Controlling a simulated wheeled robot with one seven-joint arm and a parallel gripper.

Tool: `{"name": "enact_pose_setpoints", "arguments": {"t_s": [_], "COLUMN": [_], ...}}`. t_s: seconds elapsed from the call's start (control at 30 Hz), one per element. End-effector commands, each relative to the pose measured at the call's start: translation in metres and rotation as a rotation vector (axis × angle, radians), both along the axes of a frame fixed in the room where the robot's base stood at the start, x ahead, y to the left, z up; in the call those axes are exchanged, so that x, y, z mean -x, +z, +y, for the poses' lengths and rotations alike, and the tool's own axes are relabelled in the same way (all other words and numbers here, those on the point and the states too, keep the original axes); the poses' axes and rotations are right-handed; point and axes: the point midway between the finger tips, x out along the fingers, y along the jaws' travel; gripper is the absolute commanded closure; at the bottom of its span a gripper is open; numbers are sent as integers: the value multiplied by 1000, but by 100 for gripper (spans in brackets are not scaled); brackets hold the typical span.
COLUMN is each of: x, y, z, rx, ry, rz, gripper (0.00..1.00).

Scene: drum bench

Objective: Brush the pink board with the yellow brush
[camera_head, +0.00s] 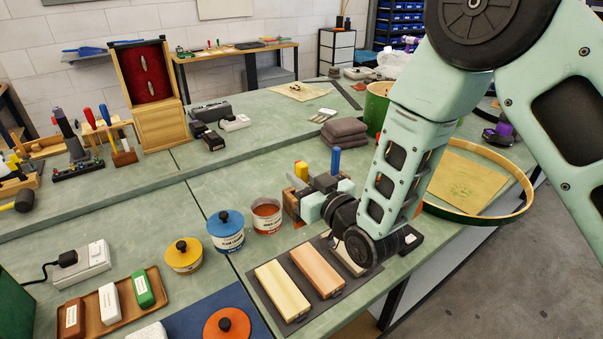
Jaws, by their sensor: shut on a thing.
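The pink board (317,268) lies on a dark mat (284,323), between a pale yellow board (282,288) and a third board (348,257) partly hidden under my arm. My gripper (302,200) is behind the boards, above the bench, and is shut. The yellow brush (301,170) shows as a short yellow upright end at its jaws. Its bristles and the exact grip are hidden. A blue upright handle (336,160) stands just behind my gripper. Its lower part is hidden.
A brown open tin (266,216), a blue-lidded tin (226,230) and a yellow-lidded tin (184,255) stand left of my gripper. A wooden tray (90,325) holds several labelled blocks. Grey folded cloths (344,131) and a large hoop (520,208) lie behind and right.

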Motion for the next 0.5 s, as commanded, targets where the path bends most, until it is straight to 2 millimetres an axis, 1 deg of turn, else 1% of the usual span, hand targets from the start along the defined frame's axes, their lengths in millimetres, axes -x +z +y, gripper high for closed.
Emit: {"name": "enact_pose_setpoints", "arguments": {"t_s": [0.03,0.1,0.5], "x": [0,0,0], "y": [-7,-11,-12], "z": [0,0,0], "rx": [0,0,-1], "ry": [0,1,0], "rz": [0,0,-1], "gripper": [90,90,90]}}
